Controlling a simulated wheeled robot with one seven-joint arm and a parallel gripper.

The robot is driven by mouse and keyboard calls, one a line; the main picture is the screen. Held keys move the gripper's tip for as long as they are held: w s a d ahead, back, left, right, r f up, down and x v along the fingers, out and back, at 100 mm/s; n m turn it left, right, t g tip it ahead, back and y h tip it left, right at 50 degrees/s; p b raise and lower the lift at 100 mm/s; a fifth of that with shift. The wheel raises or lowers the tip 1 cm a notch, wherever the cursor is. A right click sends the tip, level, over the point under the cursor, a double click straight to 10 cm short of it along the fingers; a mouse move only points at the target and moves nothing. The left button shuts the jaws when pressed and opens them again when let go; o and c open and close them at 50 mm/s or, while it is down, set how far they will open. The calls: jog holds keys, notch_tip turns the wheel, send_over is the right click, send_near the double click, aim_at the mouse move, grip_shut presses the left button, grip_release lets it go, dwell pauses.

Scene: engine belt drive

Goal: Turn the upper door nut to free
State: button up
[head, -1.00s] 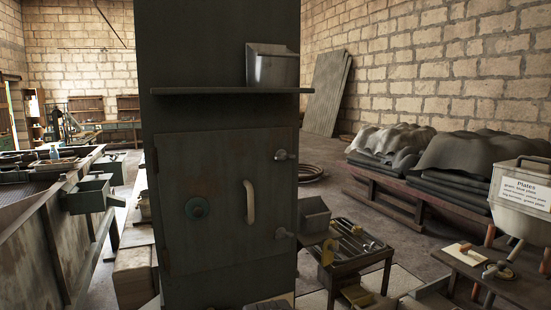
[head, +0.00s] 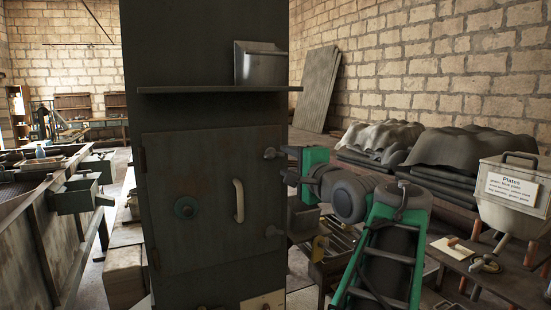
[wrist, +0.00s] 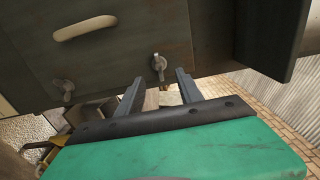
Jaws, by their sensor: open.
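The upper door nut (head: 270,153) is a small grey wing-like piece at the right edge of the dark cabinet door (head: 205,200). It also shows in the wrist view (wrist: 159,64), just beyond and between my fingertips. My gripper (head: 287,165) is open and empty, just right of the upper nut. In the wrist view my gripper's fingers (wrist: 159,79) point at the door, one on each side of the nut's line. I cannot tell whether they touch it. The lower door nut (head: 273,231) shows below, and at left in the wrist view (wrist: 65,87).
A shelf (head: 200,89) carrying a metal bin (head: 260,64) juts out above. A tool table (head: 330,245) stands right, behind my arm.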

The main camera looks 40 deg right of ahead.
aim_at(273, 155)
jog(key=p+x, duration=0.1)
jog(key=x, duration=0.6)
jog(key=shift+w+d+f+p, duration=0.1)
jog(key=shift+w+d+p, duration=0.05)
jog(key=shift+w+p, duration=0.2)
jog(key=shift+s, duration=0.1)
jog(key=shift+c, duration=0.2)
grip_shut()
